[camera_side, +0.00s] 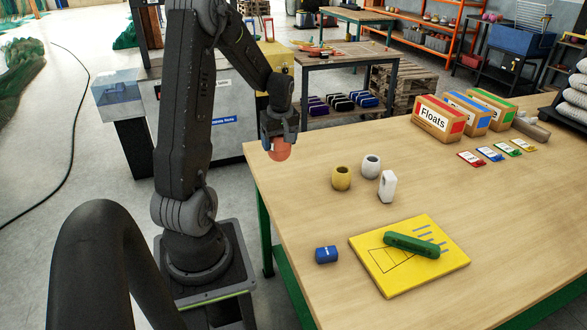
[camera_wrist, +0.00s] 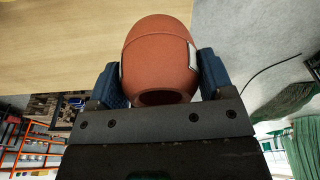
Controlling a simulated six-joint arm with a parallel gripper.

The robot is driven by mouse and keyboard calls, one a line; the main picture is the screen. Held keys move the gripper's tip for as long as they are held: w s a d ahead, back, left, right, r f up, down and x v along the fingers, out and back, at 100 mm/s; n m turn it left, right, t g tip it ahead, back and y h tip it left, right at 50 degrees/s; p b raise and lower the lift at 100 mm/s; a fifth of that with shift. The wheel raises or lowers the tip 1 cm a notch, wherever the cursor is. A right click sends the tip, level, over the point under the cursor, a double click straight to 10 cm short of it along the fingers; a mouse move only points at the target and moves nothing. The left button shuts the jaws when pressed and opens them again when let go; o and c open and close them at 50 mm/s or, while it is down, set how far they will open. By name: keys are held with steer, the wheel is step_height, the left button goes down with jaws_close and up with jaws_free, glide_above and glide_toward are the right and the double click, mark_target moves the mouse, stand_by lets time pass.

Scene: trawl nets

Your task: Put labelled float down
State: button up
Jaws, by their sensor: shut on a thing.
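My gripper (camera_wrist: 160,85) is shut on an orange-red float (camera_wrist: 155,50), with a blue finger on each side of it in the wrist view. The float is barrel-shaped with a dark hole at its end, and a pale label sits on its right side. In the side view the float (camera_side: 279,150) hangs below the gripper (camera_side: 279,136) at the far left corner of the wooden table (camera_side: 300,190). I cannot tell from the views whether it touches the tabletop. The label is not visible in the side view.
A yellow float (camera_side: 341,178), a white float (camera_side: 371,166) and a white block (camera_side: 387,187) stand mid-table. A Floats box (camera_side: 437,122) and coloured cards (camera_side: 490,153) are at the back.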

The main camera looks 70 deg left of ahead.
steer(key=w+a+f+m, duration=0.1)
steer(key=w+a+f, duration=0.1)
steer(key=w+a, duration=0.55)
steer(key=shift+w+d+f, duration=0.1)
steer(key=shift+f, duration=2.05)
steer(key=shift+w+f, duration=0.1)
steer(key=shift+f, duration=2)
steer(key=shift+f, duration=0.2)
steer(key=o, duration=0.9)
steer(key=shift+o, duration=0.2)
steer(key=shift+r, duration=0.1)
